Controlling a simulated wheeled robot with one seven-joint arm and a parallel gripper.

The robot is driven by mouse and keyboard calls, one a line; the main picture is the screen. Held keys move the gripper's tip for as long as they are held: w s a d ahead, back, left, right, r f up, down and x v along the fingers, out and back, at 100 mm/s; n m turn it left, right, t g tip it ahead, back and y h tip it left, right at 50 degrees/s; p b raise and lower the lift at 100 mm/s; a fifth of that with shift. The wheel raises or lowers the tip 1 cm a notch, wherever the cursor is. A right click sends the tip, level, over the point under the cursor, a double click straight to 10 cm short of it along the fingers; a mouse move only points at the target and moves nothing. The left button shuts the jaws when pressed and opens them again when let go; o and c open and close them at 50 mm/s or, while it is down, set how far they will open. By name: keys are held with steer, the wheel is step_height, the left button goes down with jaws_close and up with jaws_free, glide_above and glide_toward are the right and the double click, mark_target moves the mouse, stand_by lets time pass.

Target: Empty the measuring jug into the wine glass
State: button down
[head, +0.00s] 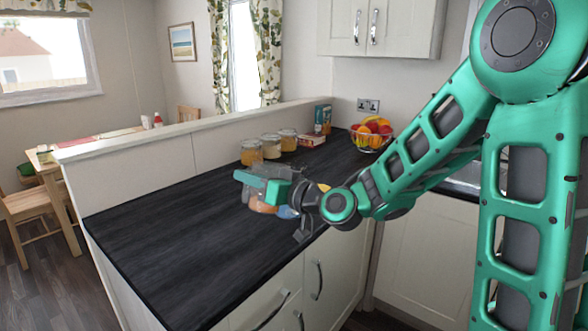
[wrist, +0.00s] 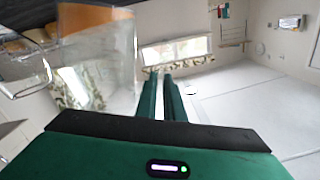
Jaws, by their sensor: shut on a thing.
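The measuring jug (head: 262,206) is clear, with orange liquid low in it. It hangs at my gripper (head: 271,186) over the worktop. In the wrist view, which is upside down, the jug (wrist: 95,65) fills the upper left, with the orange liquid at the top. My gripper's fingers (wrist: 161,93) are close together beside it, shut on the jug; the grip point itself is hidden. A clear curved edge (wrist: 28,88) shows left of the jug; I cannot tell whether it is the wine glass. I cannot make out the wine glass for certain in the head view.
The dark worktop (head: 175,235) is clear at its left and front. Several filled jars (head: 271,146), boxes (head: 322,120) and a fruit bowl (head: 372,134) stand along the back. A low ledge (head: 190,127) borders the worktop. A wall cupboard (head: 380,25) hangs above.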

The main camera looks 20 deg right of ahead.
steer(key=w+d+r+m, duration=0.1)
steer(key=r, duration=0.1)
steer(key=w+d+r+m, duration=0.1)
steer(key=r, duration=0.1)
steer(key=d+r+m, duration=0.1)
steer(key=r, duration=0.1)
steer(key=shift+w+d+r+m, duration=0.15)
steer(key=shift+w+d+m, duration=0.1)
steer(key=shift+w+m, duration=0.15)
steer(key=shift+w+d+r+m+p, duration=0.6)
steer(key=shift+d+r+m, duration=0.15)
steer(key=shift+m, duration=0.35)
steer(key=shift+w+d+r+m+p, duration=0.6)
steer(key=shift+d+r+m, duration=0.1)
steer(key=shift+m, duration=0.4)
